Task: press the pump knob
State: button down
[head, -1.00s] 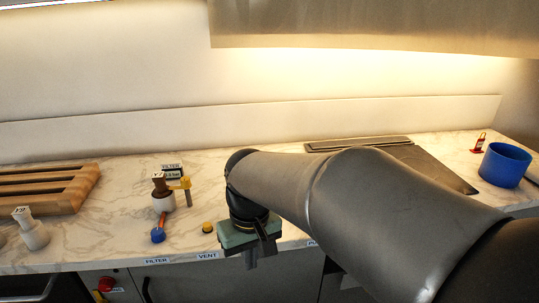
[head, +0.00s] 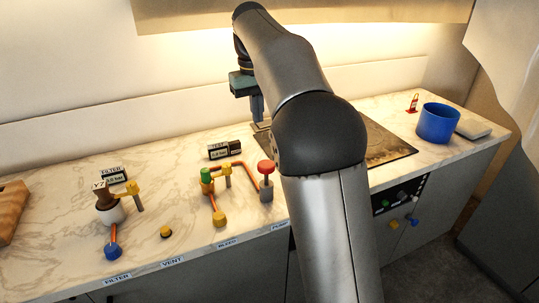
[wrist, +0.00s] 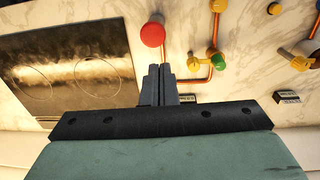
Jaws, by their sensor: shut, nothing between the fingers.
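The pump knob (head: 266,167) is a red round cap on a short grey post, standing on the counter above a partly covered label. In the wrist view the red knob (wrist: 152,34) lies just beyond my fingertips. My gripper (head: 257,116) is shut and empty, raised over the back of the counter, behind the knob and apart from it. In the wrist view the two fingers of my gripper (wrist: 158,74) are together, pointing toward the knob.
Orange pipes with a green knob (head: 206,174) and yellow knobs stand left of the pump knob. Gauge boxes (head: 220,151) sit behind them. A dark cooktop (head: 385,146) and blue pot (head: 437,123) are to the right. A brown-topped valve (head: 106,198) is at left.

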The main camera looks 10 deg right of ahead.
aim_at(261, 167)
jog(key=f, duration=1.4)
jog(key=shift+d, duration=0.3)
notch_tip(261, 167, down, 5)
jog(key=shift+r+b, duration=0.15)
jog(key=shift+b, duration=1)
jog(key=shift+r+p, duration=0.45)
jog(key=shift+p, duration=0.1)
notch_tip(261, 167, up, 14)
jog(key=p, duration=0.1)
jog(key=shift+a+f+p, duration=0.2)
jog(key=shift+a+p, duration=0.1)
jog(key=shift+p, duration=0.05)
